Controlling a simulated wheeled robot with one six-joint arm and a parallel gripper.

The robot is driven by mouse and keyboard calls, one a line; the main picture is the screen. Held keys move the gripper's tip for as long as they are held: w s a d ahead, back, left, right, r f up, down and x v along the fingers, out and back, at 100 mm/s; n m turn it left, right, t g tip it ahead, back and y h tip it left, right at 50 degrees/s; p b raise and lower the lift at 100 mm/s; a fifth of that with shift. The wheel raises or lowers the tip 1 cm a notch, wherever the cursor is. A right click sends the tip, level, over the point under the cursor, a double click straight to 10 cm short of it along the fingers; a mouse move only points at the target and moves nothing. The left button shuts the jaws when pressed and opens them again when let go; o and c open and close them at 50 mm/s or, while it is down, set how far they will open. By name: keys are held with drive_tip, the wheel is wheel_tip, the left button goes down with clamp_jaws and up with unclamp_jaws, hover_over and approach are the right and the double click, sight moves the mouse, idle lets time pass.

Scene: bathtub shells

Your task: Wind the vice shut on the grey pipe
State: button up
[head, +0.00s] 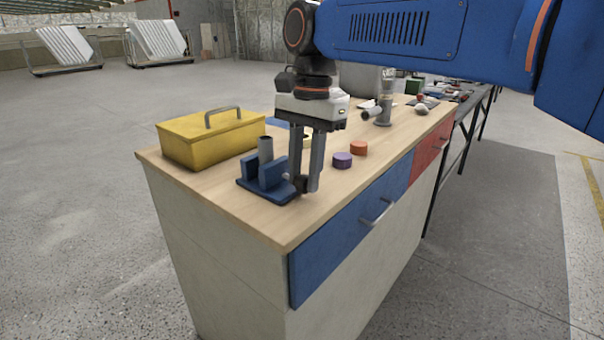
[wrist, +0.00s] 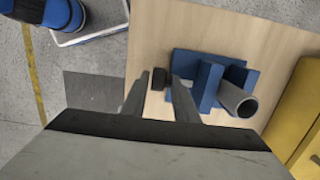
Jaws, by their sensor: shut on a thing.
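The blue vice (head: 272,184) stands near the table's left corner in the head view; in the wrist view (wrist: 208,86) its two jaw plates are seen from above. The grey pipe (head: 266,149) stands upright between the jaws, and its open end shows in the wrist view (wrist: 238,101). I cannot tell whether both jaws touch it. My gripper (head: 307,187) points down beside the vice, shut on the dark vice handle (wrist: 158,79) at the end of the screw. The fingers partly hide the handle in the head view.
A yellow toolbox (head: 205,143) stands behind the vice, to its left. A purple cylinder (head: 342,160) and an orange one (head: 358,148) lie right of my gripper. The wooden table top (head: 262,219) is bare towards its front corner.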

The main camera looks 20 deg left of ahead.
drive_tip(key=g+y, duration=0.1)
drive_tip(key=g, duration=0.3)
drive_tip(key=w+f+g+y, duration=0.1)
drive_tip(key=g, duration=0.1)
drive_tip(key=shift+w+d+y, duration=0.1)
drive_tip(key=shift+d+y, duration=0.2)
drive_tip(key=shift+d, duration=0.1)
drive_tip(key=shift+o, duration=0.3)
drive_tip(key=g+y, duration=0.1)
drive_tip(key=g, duration=0.2)
drive_tip(key=f+g+y, duration=0.1)
drive_tip(key=g, duration=0.1)
drive_tip(key=shift+w+d+g, duration=0.1)
drive_tip(key=shift+w+g, duration=0.1)
drive_tip(key=shift+g, duration=0.2)
drive_tip(key=o, duration=0.7)
drive_tip(key=shift+r, duration=0.1)
drive_tip(key=shift+o, duration=0.2)
